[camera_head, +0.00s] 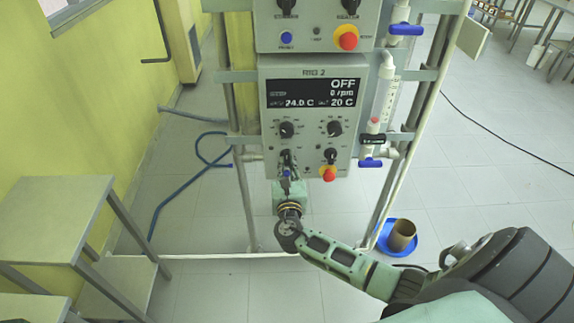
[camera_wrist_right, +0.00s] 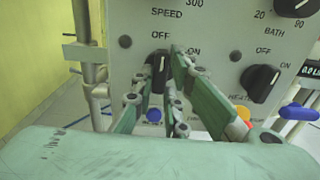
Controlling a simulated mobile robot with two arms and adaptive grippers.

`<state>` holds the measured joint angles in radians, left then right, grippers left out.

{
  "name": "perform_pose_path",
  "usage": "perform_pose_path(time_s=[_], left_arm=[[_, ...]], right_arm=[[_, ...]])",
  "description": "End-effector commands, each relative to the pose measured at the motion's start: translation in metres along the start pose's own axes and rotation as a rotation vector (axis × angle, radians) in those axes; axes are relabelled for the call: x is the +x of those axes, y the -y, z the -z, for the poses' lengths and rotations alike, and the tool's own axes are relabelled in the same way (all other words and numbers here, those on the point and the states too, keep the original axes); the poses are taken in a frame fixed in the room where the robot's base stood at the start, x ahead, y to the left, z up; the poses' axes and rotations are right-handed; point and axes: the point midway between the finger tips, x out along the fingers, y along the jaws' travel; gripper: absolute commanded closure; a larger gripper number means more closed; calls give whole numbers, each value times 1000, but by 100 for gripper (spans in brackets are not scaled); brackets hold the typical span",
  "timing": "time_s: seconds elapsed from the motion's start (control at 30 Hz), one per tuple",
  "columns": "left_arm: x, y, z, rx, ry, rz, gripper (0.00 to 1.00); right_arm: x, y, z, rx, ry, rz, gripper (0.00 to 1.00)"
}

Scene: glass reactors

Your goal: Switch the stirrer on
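The lower control box (camera_head: 269,144) has a display (camera_head: 311,92) reading OFF, 0 rpm, 24.0 C and 20 C. Its black stirrer switch (camera_wrist_right: 160,72), below the speed dial (camera_head: 287,129), points up to OFF in the right wrist view; ON is marked to its upper right. My right gripper (camera_head: 287,165) reaches up in front of this switch and partly hides it. In the wrist view the fingertips of my right gripper (camera_wrist_right: 162,62) lie on either side of the switch. Whether they touch it is unclear. My left gripper is not in view.
The heater switch (camera_wrist_right: 262,83) and a red button (camera_head: 328,173) lie right of the stirrer switch, and a blue button (camera_wrist_right: 154,116) below it. Another control box (camera_head: 311,30) is above. A blue-handled valve (camera_head: 370,162) and metal posts flank the box. A grey table (camera_head: 55,215) stands left.

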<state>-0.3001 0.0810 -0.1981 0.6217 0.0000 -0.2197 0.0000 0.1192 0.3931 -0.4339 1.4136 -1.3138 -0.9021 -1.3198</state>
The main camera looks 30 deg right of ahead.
Motion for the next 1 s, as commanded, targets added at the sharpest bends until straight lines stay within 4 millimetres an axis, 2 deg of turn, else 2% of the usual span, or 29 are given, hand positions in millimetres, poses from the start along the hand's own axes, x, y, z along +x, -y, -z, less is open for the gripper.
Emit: perform_pose_path(time_s=[0.1,0.57,0.77,1.0], left_arm=[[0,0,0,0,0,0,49],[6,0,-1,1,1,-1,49],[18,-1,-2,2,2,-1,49],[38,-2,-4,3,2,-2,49]], right_arm=[[0,0,0,0,0,-1,100],[0,0,2,51,-1,-1,100],[0,-1,3,171,1,0,100],[0,-1,4,388,1,0,100]])
